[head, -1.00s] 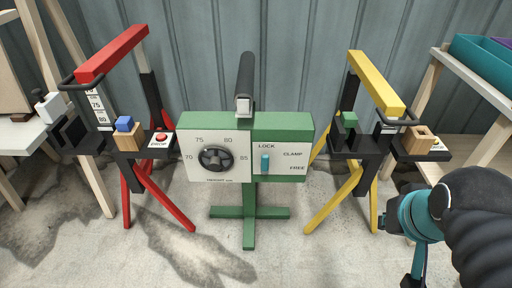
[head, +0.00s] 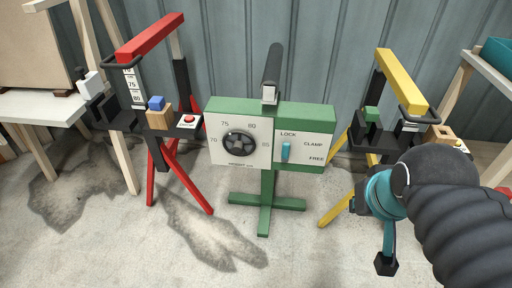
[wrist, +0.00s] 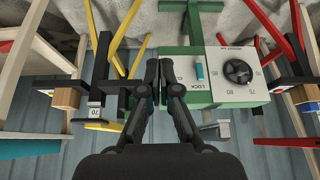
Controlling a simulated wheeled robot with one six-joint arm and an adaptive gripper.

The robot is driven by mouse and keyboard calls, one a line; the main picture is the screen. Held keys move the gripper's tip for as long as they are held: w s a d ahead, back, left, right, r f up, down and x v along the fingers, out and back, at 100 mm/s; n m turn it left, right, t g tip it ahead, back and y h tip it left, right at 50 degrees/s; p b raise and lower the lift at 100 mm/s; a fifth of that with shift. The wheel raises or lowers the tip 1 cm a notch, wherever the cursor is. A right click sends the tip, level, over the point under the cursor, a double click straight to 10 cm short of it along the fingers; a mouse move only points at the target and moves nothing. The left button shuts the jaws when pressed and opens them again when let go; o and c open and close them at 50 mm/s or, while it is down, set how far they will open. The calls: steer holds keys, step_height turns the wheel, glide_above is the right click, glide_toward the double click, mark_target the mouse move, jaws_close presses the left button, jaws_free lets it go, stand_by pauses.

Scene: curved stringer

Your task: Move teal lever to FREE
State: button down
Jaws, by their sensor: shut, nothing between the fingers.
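The teal lever (head: 286,152) stands upright on the white plate of the green control box (head: 318,115), just below the word LOCK. CLAMP and FREE are printed to its right, FREE lowest. The lever also shows in the wrist view (wrist: 199,71), where the box appears upside down. My gripper (wrist: 152,68) is shut and empty, with its black fingers together left of the lever in that view and apart from it. In the head view my arm is at the right, and I cannot make out the fingertips there.
A black dial (head: 240,143) sits left of the lever. A red stand (head: 150,40) with a red button is at the left. A yellow stand (head: 401,80) holding small blocks is at the right, near my arm. Concrete floor in front of the box is clear.

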steer(key=shift+d, duration=0.1)
steer(key=shift+w, duration=0.1)
steer(key=w+a+g+h+b, duration=0.15)
steer(key=w+a, duration=0.25)
steer(key=w, duration=0.4)
steer(key=w+a+g+h+b, duration=0.1)
steer(key=w+a+b, duration=0.1)
steer(key=w+a, duration=0.4)
steer(key=w+a+f+m+h+b, duration=0.1)
steer(key=w+a+f, duration=0.1)
steer(key=w+a, duration=0.3)
steer(key=w+a+f+t+h+b, duration=0.1)
steer(key=w+a+f+h, duration=0.1)
steer(key=w+a, duration=0.4)
steer(key=a, duration=0.4)
steer(key=shift+w+a+f+m, duration=0.2)
steer(key=shift+f+m, duration=0.1)
steer(key=shift+m, duration=0.1)
steer(key=shift+h, duration=0.25)
